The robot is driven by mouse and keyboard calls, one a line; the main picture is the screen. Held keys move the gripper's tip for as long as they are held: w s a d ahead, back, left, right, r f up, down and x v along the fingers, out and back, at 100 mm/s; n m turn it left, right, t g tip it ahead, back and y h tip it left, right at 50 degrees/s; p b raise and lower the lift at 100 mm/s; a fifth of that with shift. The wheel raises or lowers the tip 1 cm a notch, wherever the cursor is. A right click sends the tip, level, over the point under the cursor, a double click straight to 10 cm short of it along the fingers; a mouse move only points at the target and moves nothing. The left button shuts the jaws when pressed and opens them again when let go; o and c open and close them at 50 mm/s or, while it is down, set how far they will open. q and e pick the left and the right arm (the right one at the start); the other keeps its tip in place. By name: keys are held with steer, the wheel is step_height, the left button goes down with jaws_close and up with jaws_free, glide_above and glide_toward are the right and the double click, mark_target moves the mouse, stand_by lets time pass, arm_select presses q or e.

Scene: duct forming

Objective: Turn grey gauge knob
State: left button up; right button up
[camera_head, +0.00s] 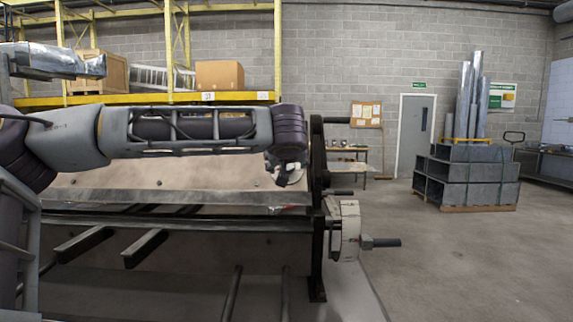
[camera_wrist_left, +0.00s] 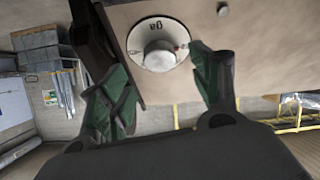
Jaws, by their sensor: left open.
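The gauge dial (camera_wrist_left: 140,33) is a round white disc with dark lettering, upside down in the left wrist view, on a beige panel. Its grey round knob (camera_wrist_left: 160,57) sticks out from the disc. My left gripper (camera_wrist_left: 159,66) is open, with one green-padded finger on either side of the knob and visible gaps between. I cannot tell whether the fingertips reach past the knob's face. In the head view my left gripper (camera_head: 285,172) is small, in front of the machine's panel near its right end, and largely hides the dial. My right gripper is in neither view.
The forming machine (camera_head: 230,255) fills the lower left, with a black end frame (camera_head: 317,210) just right of my gripper. A white block with a handle (camera_head: 382,242) juts out right. Yellow shelving (camera_head: 150,98) stands behind; open floor lies right, before stacked ducts (camera_head: 465,180).

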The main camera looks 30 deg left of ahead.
arm_select(q)
steer(key=shift+v, duration=2.9)
steer(key=shift+r, duration=0.1)
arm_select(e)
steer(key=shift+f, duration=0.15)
arm_select(q)
step_height(320, 180, up, 10)
steer(key=p, duration=1)
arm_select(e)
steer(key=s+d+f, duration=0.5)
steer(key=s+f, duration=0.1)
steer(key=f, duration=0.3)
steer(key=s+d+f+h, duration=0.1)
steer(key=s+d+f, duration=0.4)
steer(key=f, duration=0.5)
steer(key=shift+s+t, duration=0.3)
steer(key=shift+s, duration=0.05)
